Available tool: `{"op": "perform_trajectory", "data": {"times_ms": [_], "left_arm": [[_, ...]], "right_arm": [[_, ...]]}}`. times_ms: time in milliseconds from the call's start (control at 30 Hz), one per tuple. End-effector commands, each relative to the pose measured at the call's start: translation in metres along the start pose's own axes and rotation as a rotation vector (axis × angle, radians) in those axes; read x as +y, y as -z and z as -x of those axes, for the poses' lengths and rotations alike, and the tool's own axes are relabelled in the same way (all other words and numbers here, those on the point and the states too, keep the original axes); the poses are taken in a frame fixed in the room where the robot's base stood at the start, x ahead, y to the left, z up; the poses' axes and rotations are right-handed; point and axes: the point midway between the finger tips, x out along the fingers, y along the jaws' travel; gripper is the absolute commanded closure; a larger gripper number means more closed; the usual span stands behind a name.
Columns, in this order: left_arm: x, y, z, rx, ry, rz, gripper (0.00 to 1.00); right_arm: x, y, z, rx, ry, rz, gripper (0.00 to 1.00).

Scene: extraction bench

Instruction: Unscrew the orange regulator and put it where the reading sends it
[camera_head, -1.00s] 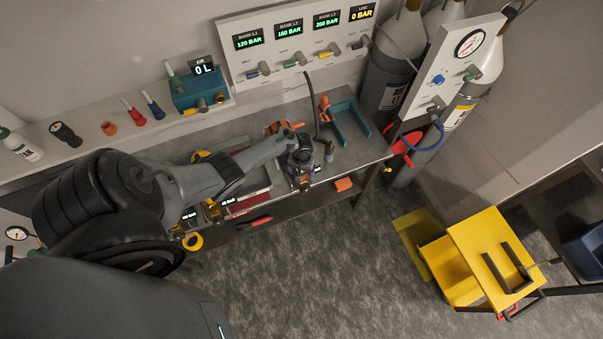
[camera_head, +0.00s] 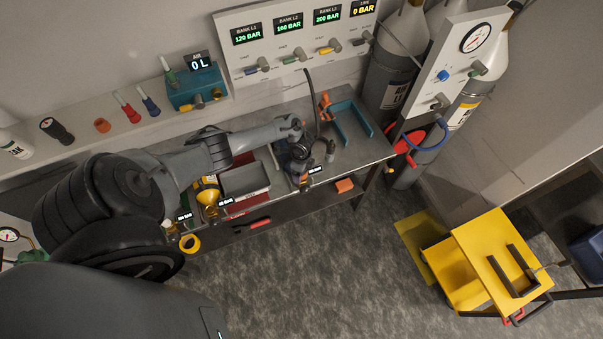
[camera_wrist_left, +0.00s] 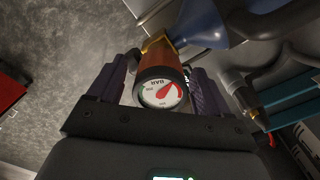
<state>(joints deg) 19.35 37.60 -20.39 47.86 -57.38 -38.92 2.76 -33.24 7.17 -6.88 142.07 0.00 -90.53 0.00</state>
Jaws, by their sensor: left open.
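The orange regulator (camera_wrist_left: 160,62) is in the left wrist view, a cylinder with a round white gauge (camera_wrist_left: 162,94) facing the camera. The gauge has a red band on its right side; its exact reading is too small to tell. The regulator's far end meets a yellow brass-like collar beside a blue body (camera_wrist_left: 200,24). My left gripper (camera_wrist_left: 161,76) is open, with one dark finger on each side of the regulator. In the head view my left gripper (camera_head: 300,158) is over the bench and largely hides the regulator. My right gripper is not in view.
The bench (camera_head: 352,160) holds a grey tray (camera_head: 244,180) and a teal bracket (camera_head: 351,124). A panel (camera_head: 290,72) with bank displays stands behind. Gas cylinders (camera_head: 388,85) stand at the back right. A yellow cart (camera_head: 480,240) is on the floor at right.

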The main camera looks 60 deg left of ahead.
Motion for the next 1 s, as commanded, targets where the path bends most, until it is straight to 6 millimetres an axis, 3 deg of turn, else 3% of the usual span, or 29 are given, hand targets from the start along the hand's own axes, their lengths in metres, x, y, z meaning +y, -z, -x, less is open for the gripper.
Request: {"op": "perform_trajectory", "data": {"times_ms": [67,400,533,633,833,1000], "left_arm": [[0.0,0.0,0.0,0.0,0.0,0.002,0.3],[0.0,0.0,0.0,0.0,0.0,0.004,0.83],[0.0,0.0,0.002,0.0,0.0,0.036,0.84],[0.001,0.001,0.005,0.0,-0.002,0.16,0.84],[0.002,0.002,0.007,0.0,-0.005,0.653,0.84],[0.001,0.001,-0.001,0.0,-0.003,0.988,0.84]], "right_arm": [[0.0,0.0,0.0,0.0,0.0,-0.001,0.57],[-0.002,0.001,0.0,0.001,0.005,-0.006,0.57],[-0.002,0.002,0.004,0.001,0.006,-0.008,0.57],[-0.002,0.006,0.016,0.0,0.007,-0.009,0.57],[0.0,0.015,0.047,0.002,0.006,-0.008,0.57],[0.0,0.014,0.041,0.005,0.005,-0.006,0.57]]}}
